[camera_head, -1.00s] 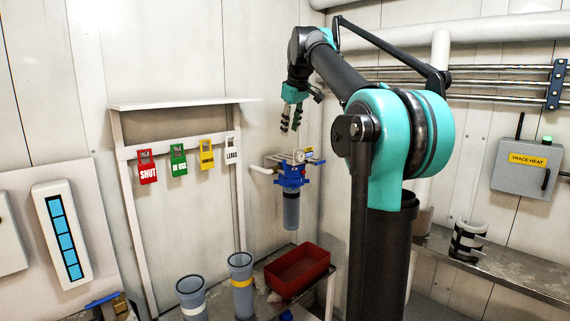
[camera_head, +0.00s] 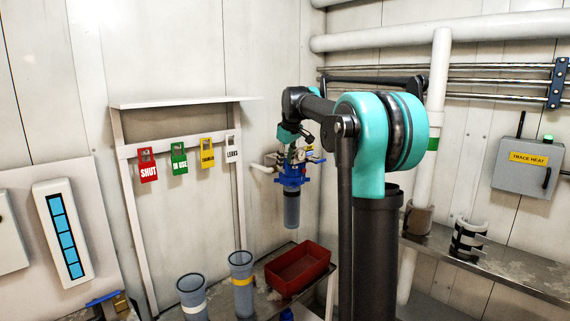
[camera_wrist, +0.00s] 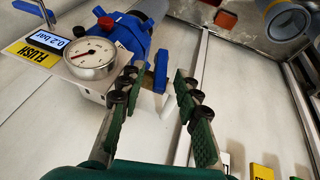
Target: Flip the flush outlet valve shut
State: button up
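The blue-headed filter housing (camera_head: 291,178) hangs on the wall with a grey bowl below. In the wrist view its round gauge (camera_wrist: 90,58) sits beside a display reading 0.2 bar and a yellow FLUSH label (camera_wrist: 32,52). A blue lever (camera_wrist: 160,70) on the gauge side lies between the fingertips of my gripper (camera_wrist: 158,84). My fingers are apart, one on each side of the lever; I cannot tell whether either touches it. A second blue lever (camera_wrist: 34,10) shows at the top left. In the head view my gripper (camera_head: 296,150) is at the housing's top, partly hidden.
Coloured tags, such as the red SHUT tag (camera_head: 147,165), hang on a rack left of the housing. A red bin (camera_head: 298,269) and two grey cylinders, one yellow-banded (camera_head: 241,282), stand below. Pipes run along the right wall.

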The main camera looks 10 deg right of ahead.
jog(key=shift+w+f, duration=0.3)
jog(key=shift+f, duration=0.3)
grip_shut()
jog(key=shift+w+d+g+y, duration=0.2)
jog(key=shift+d+g+y, duration=0.15)
jog(key=shift+g+y, duration=0.2)
jog(key=shift+w+r+m+g+y, duration=0.1)
jog(key=shift+m+g+y, duration=0.25)
jog(key=shift+y, duration=0.2)
grip_release()
